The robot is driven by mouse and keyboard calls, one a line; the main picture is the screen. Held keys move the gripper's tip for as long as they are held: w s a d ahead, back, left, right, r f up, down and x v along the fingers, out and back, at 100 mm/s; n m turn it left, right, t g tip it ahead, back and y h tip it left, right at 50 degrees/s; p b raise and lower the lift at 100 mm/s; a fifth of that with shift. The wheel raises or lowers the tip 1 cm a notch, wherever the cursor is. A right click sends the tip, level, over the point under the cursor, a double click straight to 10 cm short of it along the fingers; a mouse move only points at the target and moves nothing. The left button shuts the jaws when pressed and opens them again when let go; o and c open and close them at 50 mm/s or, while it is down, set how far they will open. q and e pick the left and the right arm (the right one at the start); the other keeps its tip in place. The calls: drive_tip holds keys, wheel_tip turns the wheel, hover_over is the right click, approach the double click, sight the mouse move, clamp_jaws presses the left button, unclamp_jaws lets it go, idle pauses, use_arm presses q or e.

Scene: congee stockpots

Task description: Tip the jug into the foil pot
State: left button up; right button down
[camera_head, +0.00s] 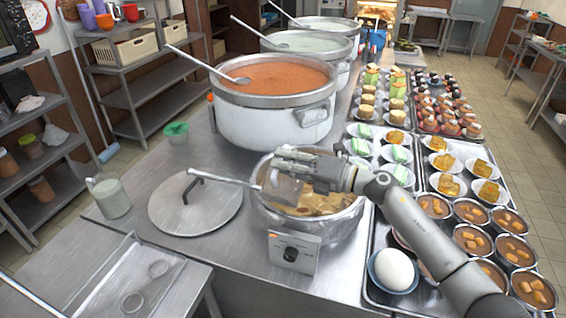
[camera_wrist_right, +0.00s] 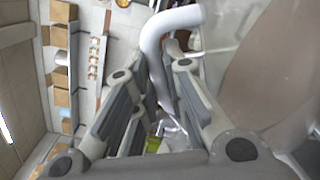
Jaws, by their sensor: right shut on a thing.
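A glass jug (camera_head: 110,197) with pale contents stands upright at the left of the steel counter, far from my right gripper. Several small round foil-like pots (camera_head: 434,206) with brown contents stand at the right; I cannot tell which is the task's foil pot. My right gripper (camera_head: 274,172) is over the steel pot (camera_head: 331,222) with brown contents. It is shut on a grey handle (camera_head: 222,180) that reaches left over the rim, seemingly a ladle's. The wrist view shows a hooked grey handle (camera_wrist_right: 172,25) between the fingers. The handle's lower end is hidden. My left gripper is out of view.
A round lid (camera_head: 220,208) lies between jug and steel pot. A large pot of orange soup (camera_head: 270,130) with a ladle stands behind. A bowl with a white egg (camera_head: 394,270) is under my right arm. Trays of food fill the right side.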

sight(297, 151)
drive_tip(key=shift+w+d+r+m, duration=0.2)
drive_tip(key=shift+w+r+m, duration=0.05)
drive_tip(key=shift+w+m, duration=0.3)
drive_tip(key=shift+w+d+f+m, duration=0.2)
drive_tip(key=shift+w+d+m, duration=0.05)
drive_tip(key=shift+w+m, duration=0.3)
drive_tip(key=shift+w+d+f+m, duration=0.15)
drive_tip(key=shift+w+d+m, duration=0.05)
drive_tip(key=shift+w+m, duration=0.3)
drive_tip(key=shift+w+d+f+m, duration=0.2)
drive_tip(key=shift+w+d+m, duration=0.05)
drive_tip(key=shift+w+m, duration=0.3)
drive_tip(key=shift+w+d+f+m+b, duration=0.3)
drive_tip(key=shift+w+m+b, duration=0.25)
drive_tip(key=shift+w+m, duration=0.1)
drive_tip(key=shift+w+d+f+m+b, duration=0.3)
drive_tip(key=shift+w+m+b, duration=0.25)
drive_tip(key=shift+w, duration=0.1)
drive_tip(key=shift+w+d+r+m+b, duration=0.2)
drive_tip(key=shift+w+d+m+b, duration=0.1)
drive_tip(key=shift+w+m, duration=0.25)
drive_tip(key=shift+w+d+r+m+b, duration=0.15)
drive_tip(key=shift+w+m+b, duration=0.2)
drive_tip(key=shift+w, duration=0.2)
